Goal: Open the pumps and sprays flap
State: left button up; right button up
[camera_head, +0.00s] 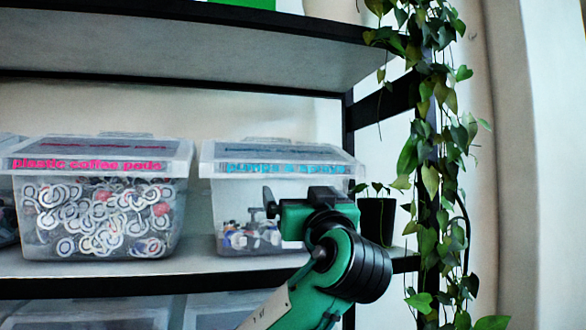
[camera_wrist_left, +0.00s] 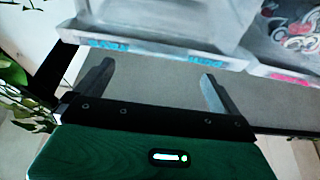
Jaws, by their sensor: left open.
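The pumps and sprays bin (camera_head: 228,200) is a clear box on the middle shelf, with blue lettering on its front edge and small pump parts inside. Its flap (camera_head: 285,153) lies down over the top and looks shut. My left gripper (camera_head: 271,205), green and black, is in front of the bin and hides part of its right side. In the left wrist view its two fingers (camera_wrist_left: 157,92) are spread with nothing between them. The blue-lettered edge of the flap (camera_wrist_left: 155,47) lies just beyond the fingertips; I cannot tell whether they touch. My right gripper is not in view.
A coffee pods bin (camera_head: 100,210) with pink lettering stands to the left. A dark pot (camera_head: 377,220) and a hanging vine (camera_head: 430,180) are by the right shelf post. The upper shelf (camera_head: 190,45) is above the bins, with free room between.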

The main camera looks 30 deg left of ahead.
aim_at(292, 176)
pick_arm(q)
jog(key=p+x, duration=0.3)
jog(key=x, duration=0.2)
jog(key=shift+w+a+r, duration=0.15)
jog(key=shift+w+r, duration=0.05)
jog(key=shift+r, duration=0.1)
jog(key=shift+w+a+r+p, duration=0.1)
jog(key=shift+w+a+p, duration=0.35)
jog(key=shift+w+a, duration=0.15)
jog(key=shift+c, duration=0.4)
